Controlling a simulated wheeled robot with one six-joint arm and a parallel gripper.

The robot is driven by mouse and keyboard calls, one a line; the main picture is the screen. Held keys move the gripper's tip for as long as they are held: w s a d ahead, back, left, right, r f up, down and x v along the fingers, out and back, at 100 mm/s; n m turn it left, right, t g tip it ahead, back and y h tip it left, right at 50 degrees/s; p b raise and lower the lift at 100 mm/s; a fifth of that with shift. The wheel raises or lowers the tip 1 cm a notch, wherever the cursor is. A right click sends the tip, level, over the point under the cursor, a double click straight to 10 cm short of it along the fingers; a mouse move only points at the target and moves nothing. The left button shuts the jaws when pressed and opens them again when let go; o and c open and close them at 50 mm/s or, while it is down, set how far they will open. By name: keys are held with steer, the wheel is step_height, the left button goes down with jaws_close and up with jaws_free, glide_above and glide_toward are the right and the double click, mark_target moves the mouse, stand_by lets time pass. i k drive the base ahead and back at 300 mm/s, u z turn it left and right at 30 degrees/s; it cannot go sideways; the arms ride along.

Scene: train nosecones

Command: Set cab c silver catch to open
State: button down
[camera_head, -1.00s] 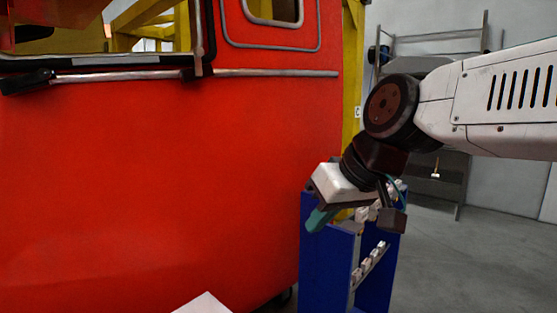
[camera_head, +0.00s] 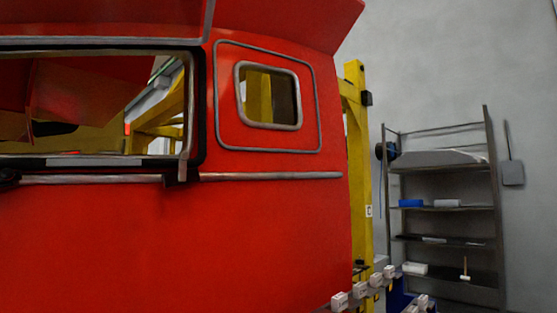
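A red train cab (camera_head: 260,240) fills the left and middle of the head view. It has a large front window opening at the left and a small window with a silver frame (camera_head: 270,96) at its right. A silver rail (camera_head: 270,176) runs across the cab under the windows, with a dark bracket (camera_head: 181,178) below the corner of the large opening. I cannot make out a catch or a cab letter. My gripper is not in view.
A blue rack (camera_head: 399,299) with several small white labelled blocks (camera_head: 361,289) stands at the bottom right, mostly cut off. A yellow post (camera_head: 358,150) rises behind the cab. A grey shelf unit (camera_head: 455,209) stands against the back wall.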

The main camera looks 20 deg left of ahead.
mark_target(183, 155)
steer(key=z, duration=0.95)
steer(key=i, duration=1)
steer(key=u, duration=2.4)
